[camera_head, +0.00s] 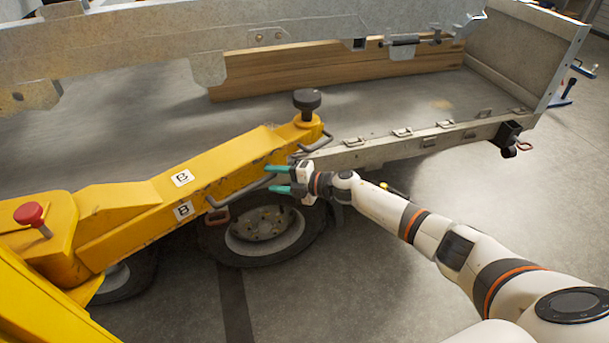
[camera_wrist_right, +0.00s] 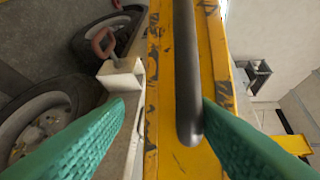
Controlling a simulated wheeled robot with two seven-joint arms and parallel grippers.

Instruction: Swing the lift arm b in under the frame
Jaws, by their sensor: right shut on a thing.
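The yellow lift arm b (camera_head: 200,178), marked with B labels, reaches from the lower left to the middle of the head view. Its round black pad (camera_head: 307,99) stands on its far end. A dark bar handle (camera_head: 238,193) runs along its near side. My right gripper (camera_head: 270,179) has its green fingers around this handle and is shut on it. In the right wrist view the handle (camera_wrist_right: 187,75) lies between the fingers over yellow metal (camera_wrist_right: 160,110). The metal frame's near rail (camera_head: 365,152) is just right of the arm's tip. My left gripper is out of view.
A wheel (camera_head: 262,232) sits below the arm, near my right gripper. A red knob (camera_head: 29,213) stands on the yellow base at left. A long metal beam (camera_head: 180,38) crosses the top, with a wooden board (camera_head: 330,68) behind it. Open floor lies at lower middle.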

